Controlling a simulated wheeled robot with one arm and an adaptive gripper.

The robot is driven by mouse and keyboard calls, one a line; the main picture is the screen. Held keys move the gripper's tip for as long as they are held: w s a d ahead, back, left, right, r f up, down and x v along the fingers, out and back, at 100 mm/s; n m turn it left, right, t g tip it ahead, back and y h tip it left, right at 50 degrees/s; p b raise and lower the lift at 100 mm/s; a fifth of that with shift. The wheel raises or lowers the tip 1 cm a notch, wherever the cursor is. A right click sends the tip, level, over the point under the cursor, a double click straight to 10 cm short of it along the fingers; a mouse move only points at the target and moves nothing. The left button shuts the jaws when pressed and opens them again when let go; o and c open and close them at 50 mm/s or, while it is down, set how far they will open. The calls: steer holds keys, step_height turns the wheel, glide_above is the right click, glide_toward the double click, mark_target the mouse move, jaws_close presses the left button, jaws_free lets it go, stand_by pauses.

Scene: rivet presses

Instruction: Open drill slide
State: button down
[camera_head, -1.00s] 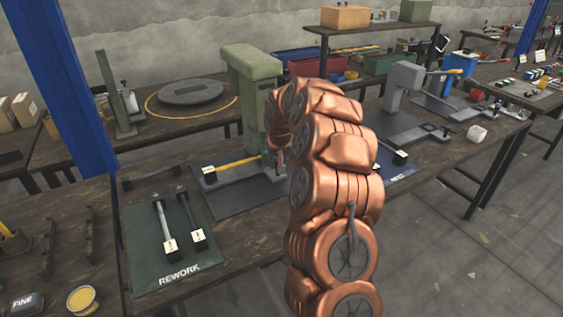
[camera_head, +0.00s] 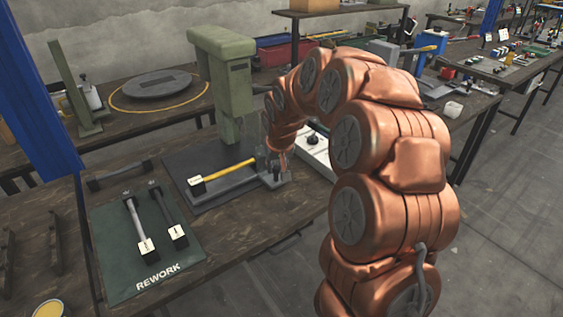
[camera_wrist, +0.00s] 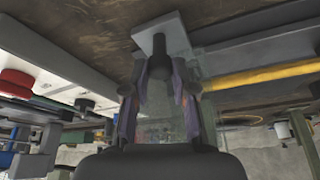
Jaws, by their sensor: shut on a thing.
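The green press (camera_head: 222,75) stands on the middle bench over a dark base plate. A grey slide block (camera_head: 270,178) sits at the plate's right side, by the end of a yellow-handled lever (camera_head: 228,169). My gripper (camera_head: 277,166) is low at this block, partly hidden by my copper arm. In the wrist view, my gripper (camera_wrist: 159,90) is shut on a dark round knob (camera_wrist: 158,76), with a finger on each side. The knob stands on a light grey slide plate (camera_wrist: 165,38). The yellow lever (camera_wrist: 265,76) lies to the right there.
A green REWORK mat (camera_head: 150,245) with two tagged tools lies at the left front of the bench. A white box with a black knob (camera_head: 313,140) is close to the right of my gripper. A blue post (camera_head: 40,100) rises at the left.

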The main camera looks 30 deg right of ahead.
steer(key=shift+s+r, duration=0.15)
steer(key=c, duration=0.9)
jaws_free()
steer(key=shift+s, duration=0.1)
steer(key=shift+c, duration=0.2)
steer(key=v, duration=1.1)
steer(key=shift+s+r, duration=0.3)
steer(key=shift+r, duration=0.05)
steer(key=shift+a, duration=0.1)
